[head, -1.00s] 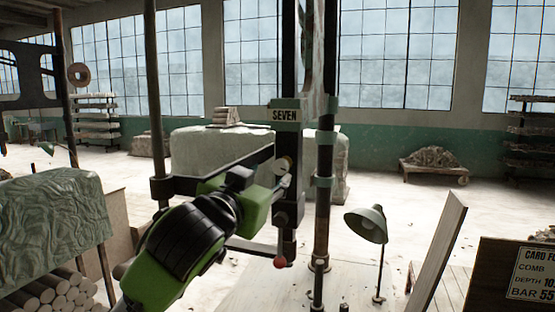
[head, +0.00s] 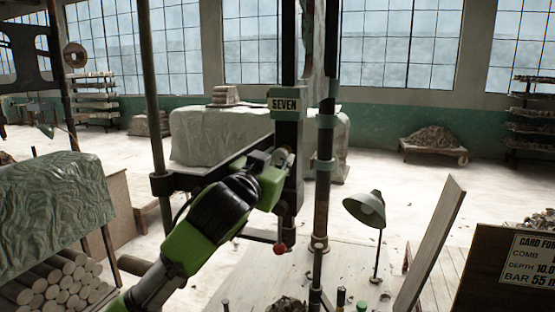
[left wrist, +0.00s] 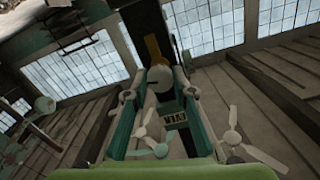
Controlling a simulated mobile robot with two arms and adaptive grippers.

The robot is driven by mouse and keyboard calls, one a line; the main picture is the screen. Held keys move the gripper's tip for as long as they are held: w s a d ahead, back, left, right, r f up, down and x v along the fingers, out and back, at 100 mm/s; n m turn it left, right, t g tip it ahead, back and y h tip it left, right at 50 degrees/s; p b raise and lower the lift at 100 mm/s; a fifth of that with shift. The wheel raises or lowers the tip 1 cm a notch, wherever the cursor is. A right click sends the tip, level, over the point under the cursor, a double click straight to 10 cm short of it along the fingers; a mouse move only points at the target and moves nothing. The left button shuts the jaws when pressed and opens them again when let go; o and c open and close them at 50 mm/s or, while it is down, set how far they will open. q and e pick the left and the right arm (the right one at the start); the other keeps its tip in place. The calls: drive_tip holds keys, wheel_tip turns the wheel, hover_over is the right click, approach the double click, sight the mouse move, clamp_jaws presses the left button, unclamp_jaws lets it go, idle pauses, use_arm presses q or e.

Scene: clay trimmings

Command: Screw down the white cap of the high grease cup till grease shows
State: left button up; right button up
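The white cap (left wrist: 164,82) shows in the left wrist view as a pale round shape between my left fingertips, with the brass body (left wrist: 155,48) of the grease cup beyond it. My left gripper (head: 276,160) is raised at the black post, at the cup just below the SEVEN plate. In the left wrist view its two green fingers (left wrist: 158,92) stand apart, one on each side of the cap. I cannot tell whether they touch it. In the head view the gripper hides the cap, and only a bit of brass (head: 290,158) shows. No grease can be made out. My right gripper is not in view.
A lever with a red knob (head: 280,248) hangs below my gripper. A rusty pipe (head: 322,195) stands right of the post. A desk lamp (head: 367,208) and a leaning board (head: 430,245) are farther right. The SEVEN plate (head: 285,106) is close above.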

use_arm(q)
drive_tip(key=shift+m, duration=0.4)
drive_tip(key=m, duration=0.8)
drive_tip(key=shift+m, duration=0.3)
drive_tip(key=m, duration=0.5)
drive_tip(key=shift+f+m, duration=0.1)
drive_tip(key=shift+m, duration=2.1)
drive_tip(key=o, duration=1.1)
